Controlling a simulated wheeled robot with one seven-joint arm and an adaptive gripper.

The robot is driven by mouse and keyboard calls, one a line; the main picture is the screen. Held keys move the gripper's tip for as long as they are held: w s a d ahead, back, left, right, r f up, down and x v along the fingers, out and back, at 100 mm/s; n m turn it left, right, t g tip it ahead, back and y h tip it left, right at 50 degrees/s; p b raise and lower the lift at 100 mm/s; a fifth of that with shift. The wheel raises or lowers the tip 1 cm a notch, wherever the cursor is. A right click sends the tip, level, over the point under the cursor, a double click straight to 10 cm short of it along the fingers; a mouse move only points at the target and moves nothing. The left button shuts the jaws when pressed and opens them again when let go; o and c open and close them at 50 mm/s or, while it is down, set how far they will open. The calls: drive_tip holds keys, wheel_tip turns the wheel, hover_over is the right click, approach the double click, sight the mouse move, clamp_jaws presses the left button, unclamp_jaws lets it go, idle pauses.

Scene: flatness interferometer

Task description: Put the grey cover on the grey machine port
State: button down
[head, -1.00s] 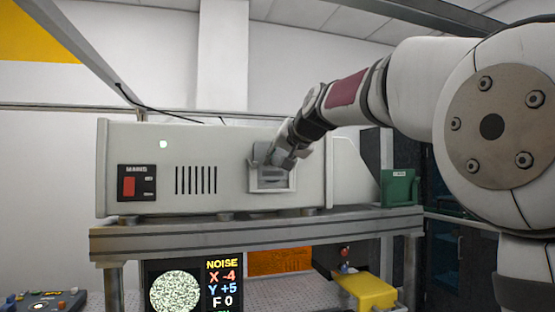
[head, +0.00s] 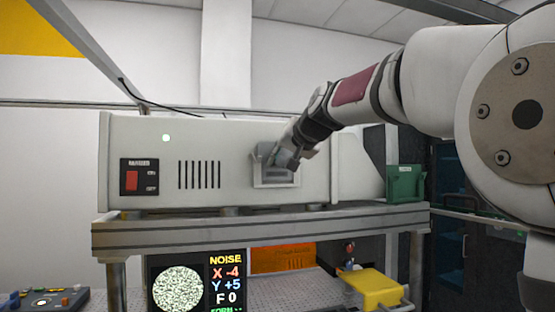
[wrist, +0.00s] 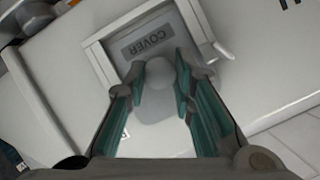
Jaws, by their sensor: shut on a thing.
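The grey machine (head: 230,140) is a long box on a raised shelf. Its port (head: 259,178) is a square raised frame on the front face; the frame also shows in the wrist view (wrist: 97,62). The grey cover (wrist: 148,46), labelled COVER, lies within the frame in the wrist view; I cannot tell whether it is fully seated. My gripper (wrist: 158,72) is shut on the cover's round knob, one finger on each side. In the head view my gripper (head: 280,160) hides much of the cover and port.
A red switch panel (head: 139,177) and vent slots are left of the port. A green box (head: 404,183) stands at the shelf's right end. Below the shelf (head: 160,232) are a screen (head: 190,285), a yellow object (head: 370,288) and a control box (head: 45,300).

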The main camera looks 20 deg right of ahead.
drive_tip(key=shift+f, duration=0.3)
drive_tip(key=c, duration=1.3)
unclamp_jaws()
drive_tip(key=v, duration=1.2)
drive_tip(key=s+a+f+n+g, duration=0.1)
drive_tip(key=s+f+g, duration=0.1)
drive_tip(key=s+f, duration=0.7)
drive_tip(key=s+a+f+n+g+h, duration=0.1)
drive_tip(key=s+a+f+n+g, duration=0.1)
drive_tip(key=s+f, duration=0.8)
drive_tip(key=s+a+f+n+g, duration=0.1)
drive_tip(key=s+f+g, duration=0.3)
drive_tip(key=s+f, duration=0.5)
drive_tip(key=shift+s+a+f+n, duration=0.15)
drive_tip(key=shift+f+n, duration=0.05)
drive_tip(key=shift+f, duration=1.45)
drive_tip(key=shift+s+a+f+n, duration=0.1)
drive_tip(key=shift+f+n, duration=0.1)
drive_tip(key=shift+f, duration=1.4)
